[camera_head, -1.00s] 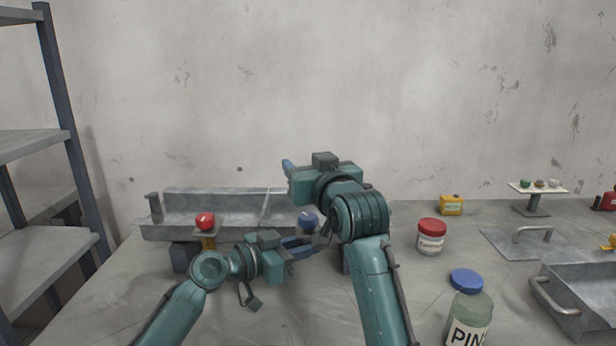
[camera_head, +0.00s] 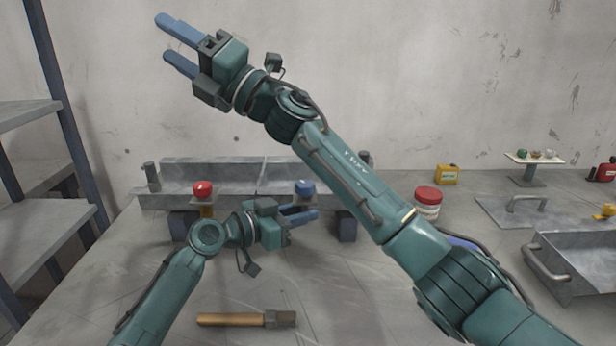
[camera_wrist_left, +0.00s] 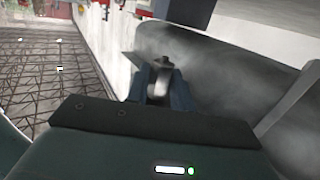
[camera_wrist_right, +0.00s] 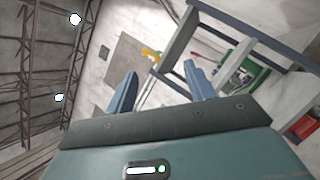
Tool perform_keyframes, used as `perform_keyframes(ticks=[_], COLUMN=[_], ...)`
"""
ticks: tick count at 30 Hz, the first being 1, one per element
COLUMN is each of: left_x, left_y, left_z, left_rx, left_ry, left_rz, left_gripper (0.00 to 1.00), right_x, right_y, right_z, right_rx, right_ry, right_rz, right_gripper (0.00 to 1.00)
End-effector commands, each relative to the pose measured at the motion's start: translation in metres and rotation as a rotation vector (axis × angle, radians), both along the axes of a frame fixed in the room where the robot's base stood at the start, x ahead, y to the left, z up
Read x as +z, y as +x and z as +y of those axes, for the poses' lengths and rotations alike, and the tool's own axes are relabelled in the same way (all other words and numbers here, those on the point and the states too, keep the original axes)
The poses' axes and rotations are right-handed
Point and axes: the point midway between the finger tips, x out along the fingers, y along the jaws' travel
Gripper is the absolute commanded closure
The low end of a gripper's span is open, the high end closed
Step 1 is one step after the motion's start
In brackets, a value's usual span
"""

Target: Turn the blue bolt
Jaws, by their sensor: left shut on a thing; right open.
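The blue bolt (camera_head: 304,188) stands upright at the front of the grey metal channel (camera_head: 225,172), with its blue head showing. My left gripper (camera_head: 312,214) is just below that head. Its fingers are shut on what looks like the bolt's lower part, which they hide in the head view. In the left wrist view the fingertips (camera_wrist_left: 163,75) close around a small grey piece; its outline is unclear. My right gripper (camera_head: 170,43) is raised high at the upper left, open and empty, far from the bolt. Its spread fingers show against wall and shelving in the right wrist view (camera_wrist_right: 158,85).
A red bolt (camera_head: 202,189) stands left of the blue one. A wooden-handled tool (camera_head: 235,320) lies on the bench at the front. A red-lidded jar (camera_head: 428,200), a yellow can (camera_head: 447,175) and a metal tray (camera_head: 580,260) are at the right. My right arm crosses the middle.

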Motion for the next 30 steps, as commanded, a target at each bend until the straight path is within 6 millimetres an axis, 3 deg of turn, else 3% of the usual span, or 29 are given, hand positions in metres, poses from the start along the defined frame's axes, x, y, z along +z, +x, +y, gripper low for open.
perform_keyframes(ticks=[3, 7, 11, 13, 18, 21, 25, 30], left_x=[-0.002, -0.001, -0.001, -0.001, -0.001, -0.001, -0.001, -0.001], left_y=[0.0, 0.0, 0.0, 0.0, 0.0, 0.0, 0.0, 0.0], left_z=[0.0, 0.0, 0.0, 0.0, 0.0, 0.0, 0.0, 0.0], left_rx=[-0.002, -0.002, -0.001, -0.001, -0.001, -0.001, -0.001, -0.001], left_ry=[0.002, 0.002, 0.002, 0.001, 0.001, 0.001, 0.001, 0.001], left_rz=[0.003, 0.003, 0.003, 0.002, 0.002, 0.002, 0.002, 0.002], left_gripper=[0.97, 0.97, 0.97, 0.97, 0.97, 0.97, 0.97, 0.97], right_x=[-0.028, -0.071, -0.11, -0.124, -0.135, -0.133, -0.13, -0.144], right_y=[-0.005, 0.003, 0.022, 0.034, 0.05, 0.052, 0.052, 0.052], right_z=[0.014, 0.004, -0.039, -0.073, -0.16, -0.198, -0.224, -0.226], right_rx=[0.029, 0.082, 0.156, 0.201, 0.308, 0.356, 0.394, 0.409], right_ry=[-0.295, -0.636, -0.989, -1.171, -1.52, -1.644, -1.725, -1.747], right_rz=[-0.263, -0.503, -0.666, -0.714, -0.73, -0.704, -0.674, -0.664], right_gripper=[0.47, 0.47, 0.47, 0.47, 0.47, 0.47, 0.47, 0.47])
